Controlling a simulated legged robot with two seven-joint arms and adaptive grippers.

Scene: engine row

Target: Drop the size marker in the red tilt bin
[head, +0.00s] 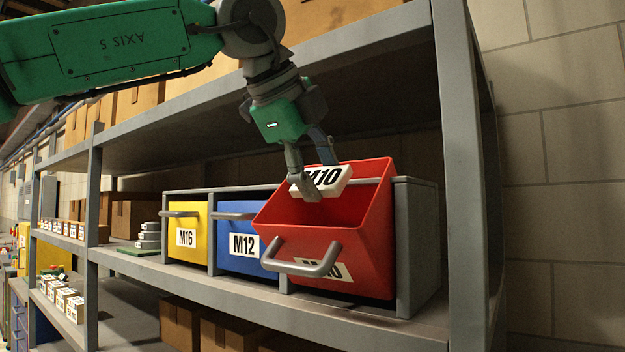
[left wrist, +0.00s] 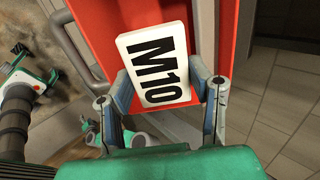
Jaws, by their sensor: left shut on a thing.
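The size marker (head: 327,178) is a white block lettered M10. My left gripper (head: 318,182) is shut on it and holds it over the open mouth of the red tilt bin (head: 375,235). The bin is tipped forward, with a grey handle and a partly hidden label on its front. In the left wrist view the marker (left wrist: 157,65) sits between both fingers (left wrist: 160,95), with the red bin (left wrist: 215,40) behind it. The head view does not clearly show whether the marker touches the bin. My right gripper is not visible in the head view.
A blue bin (head: 240,225) marked M12 and a yellow bin (head: 187,220) marked M16 stand closed to the left in the same grey rack (head: 415,250). A shelf board (head: 345,60) runs above, and an upright post (head: 462,170) stands to the right. Cardboard boxes sit below.

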